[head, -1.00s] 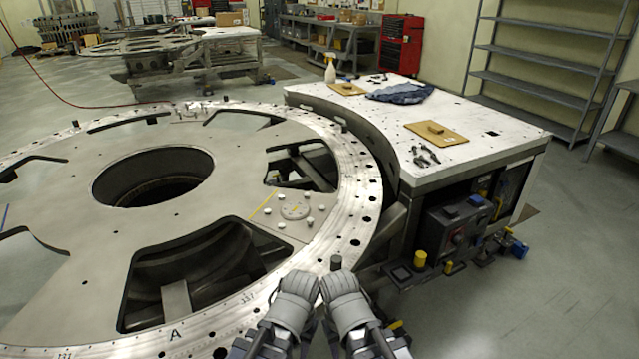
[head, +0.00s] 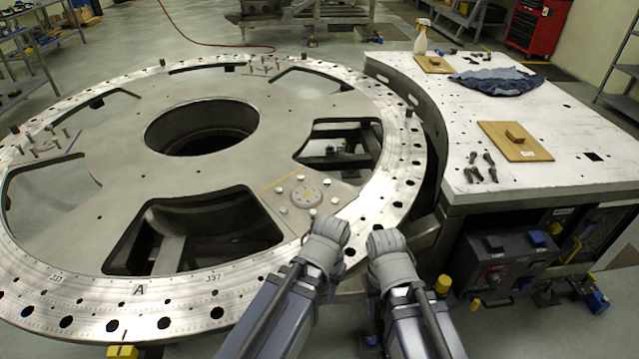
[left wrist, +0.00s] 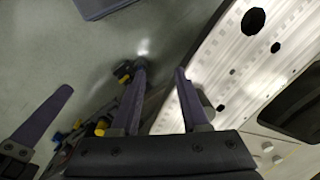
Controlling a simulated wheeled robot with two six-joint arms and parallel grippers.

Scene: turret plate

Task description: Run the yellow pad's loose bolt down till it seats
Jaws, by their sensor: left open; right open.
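The yellow pad (head: 350,188) is the area beside a yellow line on the big turret plate (head: 130,130). It carries a grey round disc (head: 306,196) ringed by several pale bolt heads (head: 300,177). I cannot tell from their height which bolt is loose. My left gripper (head: 331,228) is just in front of the pad's near bolts, over the plate's rim. In the left wrist view its two fingers (left wrist: 160,74) are apart with nothing between them. My right gripper (head: 386,238) is beside it to the right, at the rim's outer edge; its fingertips are not clear, and no object shows in it.
Large openings cut the plate. More upright bolts (head: 38,145) stand at left.

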